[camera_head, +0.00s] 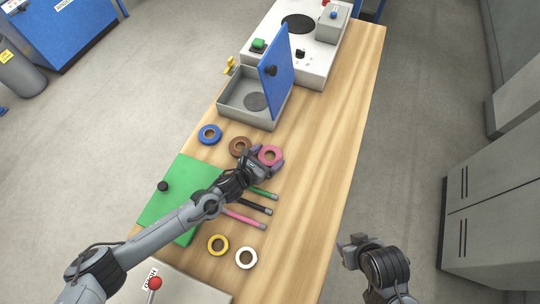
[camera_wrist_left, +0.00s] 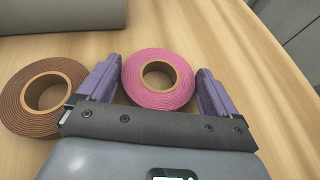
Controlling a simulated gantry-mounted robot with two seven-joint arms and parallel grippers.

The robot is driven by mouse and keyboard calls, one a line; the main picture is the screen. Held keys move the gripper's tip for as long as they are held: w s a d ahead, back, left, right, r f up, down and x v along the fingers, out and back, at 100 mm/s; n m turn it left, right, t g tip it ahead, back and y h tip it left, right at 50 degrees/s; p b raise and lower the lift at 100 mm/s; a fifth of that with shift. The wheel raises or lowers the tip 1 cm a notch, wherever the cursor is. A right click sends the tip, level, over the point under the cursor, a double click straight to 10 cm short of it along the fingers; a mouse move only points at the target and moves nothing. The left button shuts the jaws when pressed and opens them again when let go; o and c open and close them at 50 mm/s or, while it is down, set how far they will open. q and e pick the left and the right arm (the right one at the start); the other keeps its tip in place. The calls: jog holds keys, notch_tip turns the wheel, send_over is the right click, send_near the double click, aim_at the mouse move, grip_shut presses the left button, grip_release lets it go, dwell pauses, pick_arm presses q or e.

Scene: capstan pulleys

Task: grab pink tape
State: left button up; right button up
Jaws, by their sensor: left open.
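The pink tape (camera_head: 270,155) is a roll lying flat on the wooden table. In the left wrist view the pink tape (camera_wrist_left: 158,97) sits between the two purple fingers of my left gripper (camera_wrist_left: 160,90). The fingers are open, with a small gap on each side of the roll. My left gripper (camera_head: 266,163) also shows in the head view, at the roll. My right gripper (camera_head: 355,242) is off the table's right side, over the floor; its fingers are not clear.
A brown tape roll (camera_head: 240,146) lies just left of the pink one, near the left finger. Blue (camera_head: 210,134), yellow (camera_head: 218,244) and white (camera_head: 246,258) rolls lie around. A grey box (camera_head: 240,105) with a blue lid (camera_head: 276,77) stands behind. The table's right side (camera_head: 325,150) is clear.

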pick_arm(q)
jog(key=c, duration=0.7)
jog(key=shift+r, duration=0.1)
